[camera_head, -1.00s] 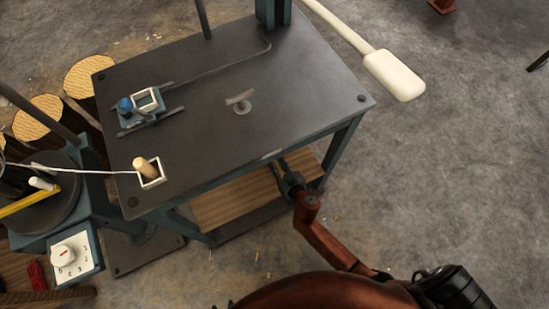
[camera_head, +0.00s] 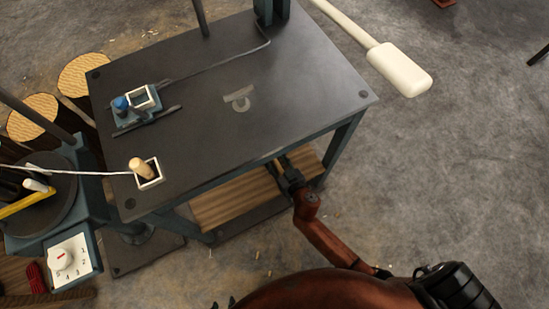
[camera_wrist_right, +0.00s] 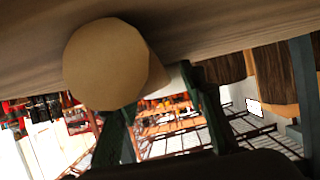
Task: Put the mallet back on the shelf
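The lower wooden shelf (camera_head: 232,203) of the dark-topped table shows below the tabletop. An arm of mine reaches in under the table edge, and its gripper (camera_head: 283,170) is at this shelf with its fingers apart. In the right wrist view a pale wooden cylinder (camera_wrist_right: 103,65), apparently the mallet's head, lies against the dark wood board (camera_wrist_right: 215,30). My right gripper (camera_wrist_right: 165,105) has its two fingers apart there, with the cylinder beside and over the left finger; I see no grip on it.
The tabletop (camera_head: 200,85) holds a blue-knobbed fixture (camera_head: 135,107) and a wooden peg (camera_head: 140,168) in a white square socket. A dial box (camera_head: 68,262) and turntable stand at the left. A white paddle-like thing (camera_head: 400,68) is at the right.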

